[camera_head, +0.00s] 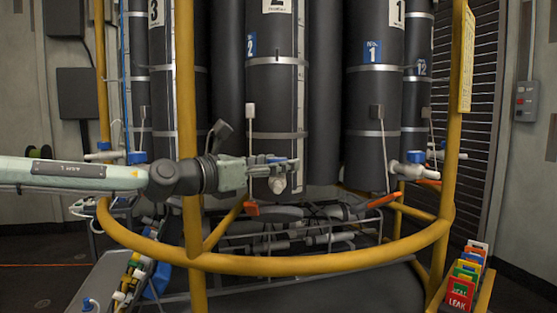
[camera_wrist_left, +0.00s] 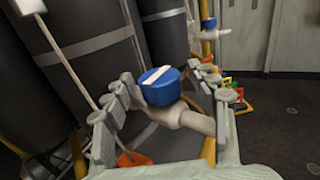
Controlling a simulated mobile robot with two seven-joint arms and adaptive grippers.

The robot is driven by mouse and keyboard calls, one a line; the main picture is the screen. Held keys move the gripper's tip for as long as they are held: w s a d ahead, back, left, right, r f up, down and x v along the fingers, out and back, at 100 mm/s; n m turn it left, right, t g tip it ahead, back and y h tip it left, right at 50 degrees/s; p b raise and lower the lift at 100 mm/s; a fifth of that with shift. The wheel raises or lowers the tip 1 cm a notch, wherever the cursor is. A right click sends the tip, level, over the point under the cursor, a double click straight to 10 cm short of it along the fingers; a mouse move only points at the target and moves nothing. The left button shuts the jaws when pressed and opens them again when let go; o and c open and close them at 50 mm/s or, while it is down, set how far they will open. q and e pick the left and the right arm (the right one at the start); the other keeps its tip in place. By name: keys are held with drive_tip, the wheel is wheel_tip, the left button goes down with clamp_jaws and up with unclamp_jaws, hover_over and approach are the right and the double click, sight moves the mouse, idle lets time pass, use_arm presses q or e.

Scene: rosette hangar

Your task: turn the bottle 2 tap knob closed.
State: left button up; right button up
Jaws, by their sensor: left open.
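Bottle 2 (camera_head: 272,105) is the dark upright cylinder in the middle of the head view. Its tap has a white body (camera_wrist_left: 185,118) and a round blue knob (camera_wrist_left: 160,85) with a white bar across its top. The bar runs slantwise in the left wrist view. My left gripper (camera_head: 275,165) reaches in from the left at the tap, below the bottle's lower band. Its fingers are open, one on each side of the knob; I cannot tell whether they touch it. In the head view the fingers partly cover the knob. My right gripper is not in view.
A yellow rail (camera_head: 290,265) with upright posts stands in front of the bottles. Bottle 1 (camera_head: 374,100) has its own tap (camera_head: 405,168) to the right; its blue knob also shows in the wrist view (camera_wrist_left: 208,23). An orange-red handle (camera_head: 251,208) hangs just below my gripper. Coloured tags (camera_head: 460,293) stand lower right.

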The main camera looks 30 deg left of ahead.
use_arm(q)
drive_tip(key=shift+w, duration=0.35)
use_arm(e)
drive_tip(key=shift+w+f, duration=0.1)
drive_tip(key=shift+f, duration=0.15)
use_arm(q)
drive_tip(key=c, duration=1.2)
drive_tip(key=m+h+b, duration=0.1)
drive_tip(key=h+b, duration=0.1)
drive_tip(key=shift+m+g+b, duration=0.3)
drive_tip(key=shift+g, duration=0.1)
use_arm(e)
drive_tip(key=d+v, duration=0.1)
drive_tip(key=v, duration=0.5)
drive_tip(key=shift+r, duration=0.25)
